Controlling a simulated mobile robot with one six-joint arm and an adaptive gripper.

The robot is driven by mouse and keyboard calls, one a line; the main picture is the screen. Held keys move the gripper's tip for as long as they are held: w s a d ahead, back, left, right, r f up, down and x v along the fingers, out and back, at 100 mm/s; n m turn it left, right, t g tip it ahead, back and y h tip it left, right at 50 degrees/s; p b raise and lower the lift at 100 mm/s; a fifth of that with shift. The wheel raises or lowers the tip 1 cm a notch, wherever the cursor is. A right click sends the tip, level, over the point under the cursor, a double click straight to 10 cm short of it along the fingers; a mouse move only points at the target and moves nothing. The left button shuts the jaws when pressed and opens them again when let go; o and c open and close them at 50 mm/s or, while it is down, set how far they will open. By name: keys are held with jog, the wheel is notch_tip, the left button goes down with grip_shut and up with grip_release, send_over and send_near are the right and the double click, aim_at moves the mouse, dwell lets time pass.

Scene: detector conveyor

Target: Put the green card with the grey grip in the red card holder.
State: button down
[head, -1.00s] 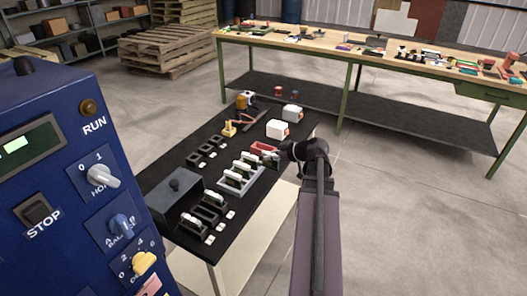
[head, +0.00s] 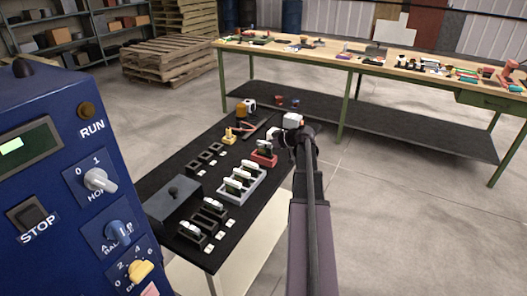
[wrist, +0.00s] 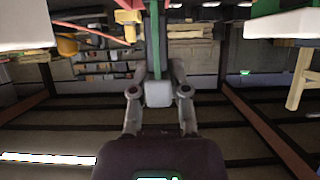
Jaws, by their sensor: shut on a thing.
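The red card holder (head: 264,159) stands on the black table top, just right of the grey rack (head: 240,186). My gripper (head: 279,142) is at the holder's upper right. In the wrist view, my gripper (wrist: 159,95) is shut on the grey grip (wrist: 158,95) of the green card (wrist: 155,40). The card extends away from the fingers. In the head view, the card shows small and dark at the red holder. I cannot tell whether its lower edge is inside the holder or just above it.
White-topped cards stand in the grey rack and in dark holders (head: 190,231) at the front. A grey box (head: 174,201) is at the left. The blue control panel (head: 60,170) fills the left.

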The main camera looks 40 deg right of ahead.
aim_at(264, 149)
jog(key=shift+w+d, duration=0.1)
jog(key=shift+w, duration=0.05)
jog(key=shift+w+d, duration=0.15)
jog(key=shift+w, duration=0.1)
jog(key=shift+w+d+f+b, duration=0.1)
jog(key=shift+w+f+b, duration=0.05)
jog(key=shift+f+b, duration=0.35)
jog(key=shift+w+d+f+b, duration=0.1)
jog(key=shift+w+f+b, duration=0.05)
jog(key=shift+f+b, duration=1.15)
jog(key=shift+f, duration=0.05)
jog(key=shift+f, duration=0.15)
jog(key=c, duration=0.6)
grip_release()
jog(key=shift+r, duration=0.2)
